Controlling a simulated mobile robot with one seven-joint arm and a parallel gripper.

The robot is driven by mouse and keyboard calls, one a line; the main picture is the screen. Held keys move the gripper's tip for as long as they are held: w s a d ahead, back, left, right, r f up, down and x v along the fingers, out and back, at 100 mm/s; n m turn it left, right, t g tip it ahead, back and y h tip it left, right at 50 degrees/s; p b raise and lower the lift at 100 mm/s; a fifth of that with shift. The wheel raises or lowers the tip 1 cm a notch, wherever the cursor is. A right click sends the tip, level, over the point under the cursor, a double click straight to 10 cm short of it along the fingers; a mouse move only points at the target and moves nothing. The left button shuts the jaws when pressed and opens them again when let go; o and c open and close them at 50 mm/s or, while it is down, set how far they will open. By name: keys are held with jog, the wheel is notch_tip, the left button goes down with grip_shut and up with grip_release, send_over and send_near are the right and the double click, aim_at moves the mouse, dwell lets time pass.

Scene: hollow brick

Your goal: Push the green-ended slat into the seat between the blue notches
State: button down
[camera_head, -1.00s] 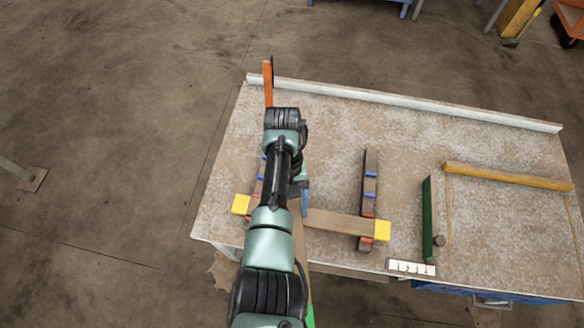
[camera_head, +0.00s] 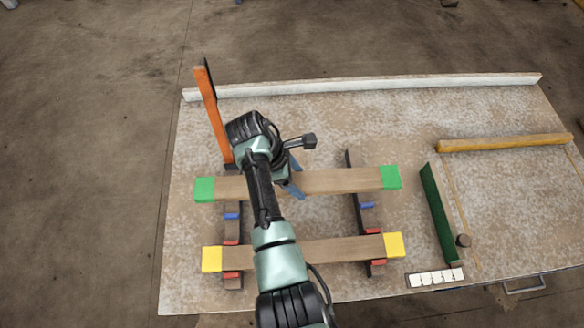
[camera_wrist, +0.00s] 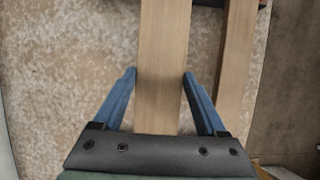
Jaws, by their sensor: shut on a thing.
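The green-ended slat (camera_head: 345,181) lies crosswise over the left rail (camera_head: 232,255) and the right rail (camera_head: 352,160), near their far ends. My gripper (camera_head: 293,187) is shut on its middle; in the wrist view the blue fingers (camera_wrist: 158,78) flank the slat (camera_wrist: 163,45). A blue notch mark shows on the left rail (camera_head: 232,216) and on the right rail (camera_head: 367,205), both on the near side of the slat. The far blue marks are not visible. I cannot tell whether the slat touches the rails.
A yellow-ended slat (camera_head: 340,249) lies parallel and nearer, between red marks. An orange upright (camera_head: 211,115) stands beyond the left green end. A green bar (camera_head: 438,215) and a wooden strip (camera_head: 500,143) lie to the right. A white ledge (camera_head: 370,86) edges the table's back.

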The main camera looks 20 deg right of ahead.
notch_tip(320, 180, down, 5)
jog(key=b, duration=0.5)
jog(key=shift+b, duration=0.4)
jog(key=shift+d+f+b, duration=0.1)
jog(key=shift+f+b, duration=0.7)
jog(key=shift+f, duration=0.8)
dwell(0.5)
grip_release()
jog(key=shift+s+f, duration=0.1)
jog(key=p+v, duration=0.2)
jog(key=v, duration=1.1)
jog(key=shift+p, duration=0.4)
